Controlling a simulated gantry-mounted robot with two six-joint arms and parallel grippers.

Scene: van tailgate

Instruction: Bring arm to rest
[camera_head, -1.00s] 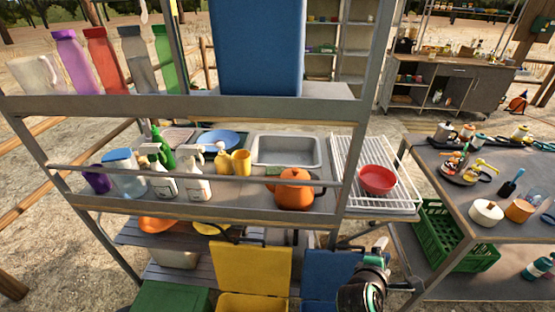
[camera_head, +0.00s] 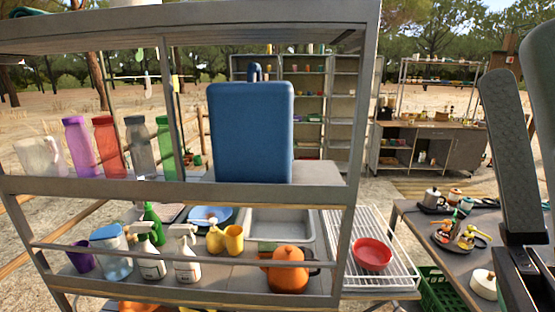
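My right gripper (camera_head: 521,62) is large and close at the right edge of the head view. Its two dark, ridged fingers point up with a gap between them, and nothing shows in the gap. The right finger is cut off by the picture edge. It stands in front of the right-hand table and does not appear to touch anything. My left gripper is not in view.
A metal shelf rack (camera_head: 180,190) fills the left and middle, holding a blue container (camera_head: 250,130), bottles and an orange kettle (camera_head: 287,270). A red bowl (camera_head: 372,253) sits on a white wire rack (camera_head: 338,228). A cluttered table (camera_head: 412,222) stands at right.

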